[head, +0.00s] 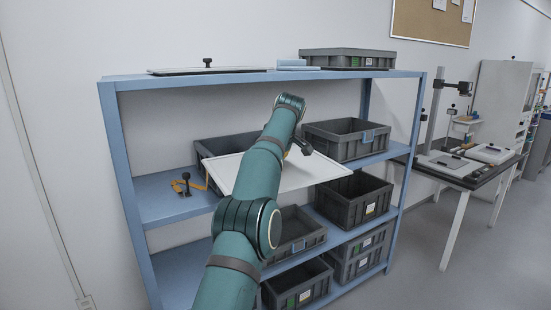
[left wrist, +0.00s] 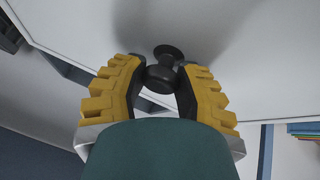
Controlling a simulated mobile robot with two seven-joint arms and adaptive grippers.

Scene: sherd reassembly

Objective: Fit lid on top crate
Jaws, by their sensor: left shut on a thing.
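A white flat lid (head: 318,168) hangs roughly level in front of the middle shelf; it fills much of the left wrist view (left wrist: 250,65). My left gripper (left wrist: 161,75) is shut on the lid's black knob (left wrist: 163,73), with a yellow-padded finger on each side. In the head view my left arm hides most of this gripper and part of the lid. A grey crate (head: 345,53) stands on the top board at the right. Another crate (head: 345,132) stands on the middle shelf behind the lid. My right gripper is out of view.
Another lid with a black knob (head: 207,70) lies on the top board at the left, with light blue items (head: 297,64) beside the crate. The blue rack's upright (head: 410,150) bounds the right. An orange item (head: 185,186) lies on the middle shelf. More crates (head: 300,285) stand below.

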